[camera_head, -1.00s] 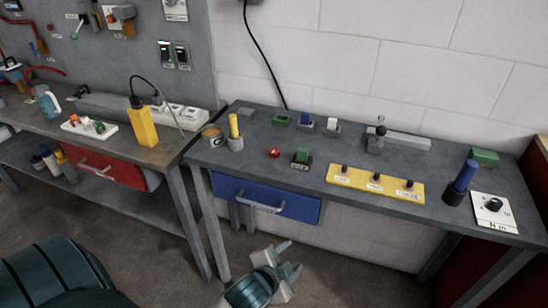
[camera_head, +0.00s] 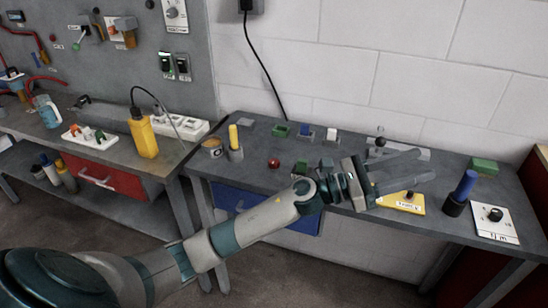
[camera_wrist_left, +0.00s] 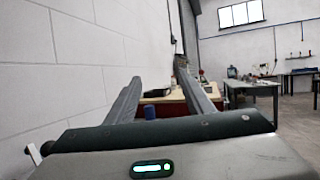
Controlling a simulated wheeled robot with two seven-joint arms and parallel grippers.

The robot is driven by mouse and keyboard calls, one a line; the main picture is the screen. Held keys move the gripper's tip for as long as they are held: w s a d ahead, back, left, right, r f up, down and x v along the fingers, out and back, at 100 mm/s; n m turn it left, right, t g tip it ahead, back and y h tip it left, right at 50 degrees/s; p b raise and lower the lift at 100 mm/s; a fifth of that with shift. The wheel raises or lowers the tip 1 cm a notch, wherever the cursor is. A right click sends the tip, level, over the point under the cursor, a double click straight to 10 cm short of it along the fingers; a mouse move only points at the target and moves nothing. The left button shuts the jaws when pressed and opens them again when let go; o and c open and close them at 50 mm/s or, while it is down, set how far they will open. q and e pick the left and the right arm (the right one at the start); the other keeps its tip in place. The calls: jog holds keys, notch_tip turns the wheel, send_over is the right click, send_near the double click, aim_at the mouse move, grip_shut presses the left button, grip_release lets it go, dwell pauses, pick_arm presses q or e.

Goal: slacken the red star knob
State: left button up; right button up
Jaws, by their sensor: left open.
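A small red knob (camera_head: 273,163) sits on the top of the right-hand grey bench, left of its middle. It is too small to tell whether it is star-shaped. My left gripper (camera_head: 425,165) is open and empty above the right part of this bench, its fingers pointing right. It is well to the right of the red knob and apart from it. My left arm passes in front of the bench's front edge. In the left wrist view the two open fingers (camera_wrist_left: 158,74) point along the wall; the red knob does not show there. My right gripper is not in view.
A yellow panel (camera_head: 408,203) is partly hidden by my left gripper. A blue cylinder in a black holder (camera_head: 466,186) and a white dial plate (camera_head: 497,221) stand right of it. A blue drawer (camera_head: 228,201) is below.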

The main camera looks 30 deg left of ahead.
pick_arm(q)
jog(key=w+a+f+m+g+y, duration=0.25)
jog(key=a+m+g+y, duration=0.2)
jog(key=m, duration=0.55)
jog(key=w+a+f+m+g+y, duration=0.2)
jog(key=a+f+m+g+y, duration=0.3)
jog(key=m, duration=0.5)
jog(key=a+r+m+g+y, duration=0.1)
jog(key=a+r+y, duration=0.2)
jog(key=a, duration=0.6)
jog(key=a+r+m+g+y, duration=0.1)
jog(key=a+r+m+y, duration=0.1)
jog(key=a, duration=0.7)
jog(key=a+r+m+g+y, duration=0.1)
jog(key=a+r+y, duration=0.2)
jog(key=a, duration=0.7)
jog(key=shift+s+r+m+y, duration=0.3)
jog(key=shift+s+r+y, duration=0.05)
jog(key=shift+y, duration=0.1)
jog(key=shift+f, duration=0.2)
